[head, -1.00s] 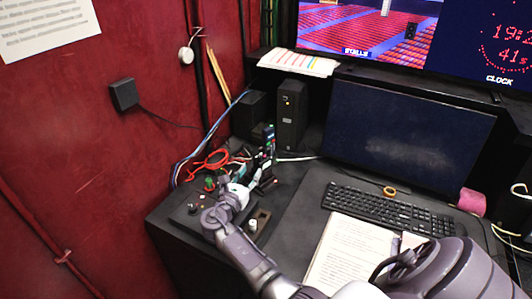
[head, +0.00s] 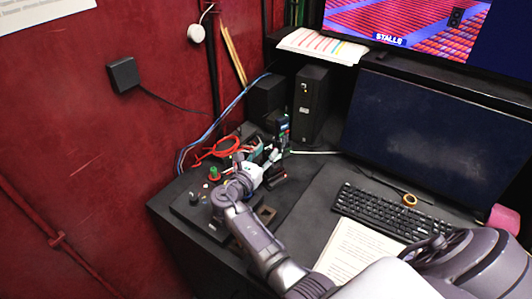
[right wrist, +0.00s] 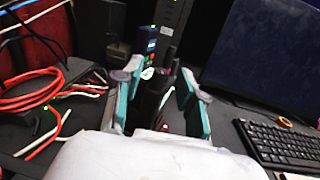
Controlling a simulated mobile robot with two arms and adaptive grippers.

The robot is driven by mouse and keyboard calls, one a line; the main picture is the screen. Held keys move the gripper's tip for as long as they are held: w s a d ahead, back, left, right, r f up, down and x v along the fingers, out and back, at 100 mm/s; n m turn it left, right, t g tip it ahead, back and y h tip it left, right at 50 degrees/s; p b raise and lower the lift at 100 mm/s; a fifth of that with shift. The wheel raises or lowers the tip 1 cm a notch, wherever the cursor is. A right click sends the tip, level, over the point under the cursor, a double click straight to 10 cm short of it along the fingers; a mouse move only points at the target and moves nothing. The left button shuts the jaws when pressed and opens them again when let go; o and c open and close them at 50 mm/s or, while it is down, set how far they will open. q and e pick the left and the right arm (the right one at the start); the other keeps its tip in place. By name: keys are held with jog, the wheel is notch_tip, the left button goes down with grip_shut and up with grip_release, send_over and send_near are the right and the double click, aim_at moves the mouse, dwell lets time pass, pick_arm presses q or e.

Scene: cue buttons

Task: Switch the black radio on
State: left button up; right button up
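My right gripper (head: 266,172) reaches over the left end of the desk among several small devices. In the right wrist view its two teal fingers (right wrist: 158,82) are spread apart. A dark upright device (right wrist: 153,97), probably the black radio, stands between or just beyond them; I cannot tell whether they touch it. A small red light (right wrist: 166,126) glows low beside it. A device with a lit blue-green display (head: 284,124) stands just behind; it also shows in the right wrist view (right wrist: 151,40). My left gripper is not in view.
Red cables (head: 226,147) and a green knob (head: 213,173) lie left of the gripper. A black box (head: 310,103) stands behind. A monitor (head: 430,130), keyboard (head: 388,215), tape roll (head: 409,200) and open paper (head: 357,250) are to the right.

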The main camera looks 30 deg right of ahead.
jog(key=shift+d, duration=0.15)
grip_shut()
jog(key=g+b, duration=0.1)
jog(key=m+g+h+b, duration=0.1)
jog(key=m+g+b, duration=0.1)
jog(key=shift+w+f, duration=0.3)
jog(key=shift+w+a+r+m+g+h+b, duration=0.1)
jog(key=shift+a+r+m+g+h+b, duration=0.1)
jog(key=shift+m+g+h+b, duration=0.4)
jog(key=shift+g, duration=0.4)
jog(key=shift+o, duration=0.5)
grip_release()
jog(key=s+a, duration=0.1)
jog(key=a, duration=0.6)
jog(key=shift+s+a, duration=0.15)
jog(key=shift+s, duration=0.2)
